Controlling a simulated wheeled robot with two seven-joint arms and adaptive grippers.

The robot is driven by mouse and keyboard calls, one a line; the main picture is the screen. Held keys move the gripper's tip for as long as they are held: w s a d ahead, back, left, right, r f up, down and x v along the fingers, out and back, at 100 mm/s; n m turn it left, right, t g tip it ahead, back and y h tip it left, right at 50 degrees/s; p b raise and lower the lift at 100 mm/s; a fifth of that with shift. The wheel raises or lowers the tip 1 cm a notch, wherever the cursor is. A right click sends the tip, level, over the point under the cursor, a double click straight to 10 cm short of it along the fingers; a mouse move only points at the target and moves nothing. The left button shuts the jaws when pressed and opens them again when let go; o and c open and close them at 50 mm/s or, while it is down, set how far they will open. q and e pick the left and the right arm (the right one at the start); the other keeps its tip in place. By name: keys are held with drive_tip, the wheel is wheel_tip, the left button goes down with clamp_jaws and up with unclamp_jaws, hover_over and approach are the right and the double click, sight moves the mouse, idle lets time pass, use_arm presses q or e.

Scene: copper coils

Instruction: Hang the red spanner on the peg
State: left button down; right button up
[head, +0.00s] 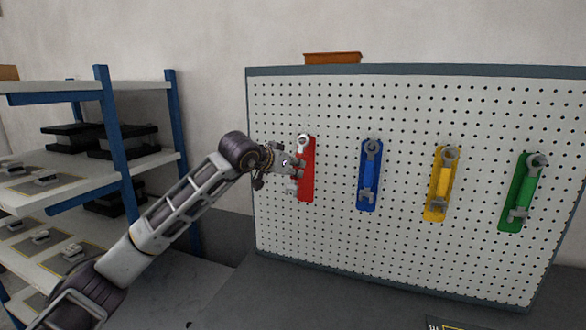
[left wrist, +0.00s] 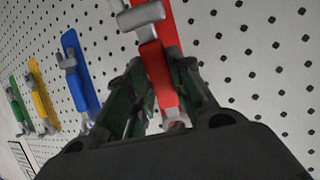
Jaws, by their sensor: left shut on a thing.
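The red spanner has a red handle and silver ends. It shows in the left wrist view (left wrist: 160,78), with its open jaw at the top of that picture and a ring end at the bottom. In the head view its ring end (head: 303,140) shows at the top of a red backing plate (head: 308,185) on the pegboard. My left gripper (head: 293,166) is shut on the handle, in front of the plate; its fingers also show in the left wrist view (left wrist: 158,88). The peg is hidden, so I cannot tell whether the ring is around it. My right gripper is not in view.
To the right on the pegboard (head: 400,100) hang a blue spanner (head: 370,172), a yellow spanner (head: 441,180) and a green spanner (head: 523,190), each on its plate. A shelf rack (head: 118,140) with black boxes stands at the left. A grey worktop (head: 300,290) lies below the board.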

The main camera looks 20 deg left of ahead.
use_arm(q)
drive_tip(key=c, duration=1.2)
unclamp_jaws()
drive_tip(key=shift+o, duration=0.2)
drive_tip(key=v, duration=1.2)
drive_tip(key=shift+f, duration=0.1)
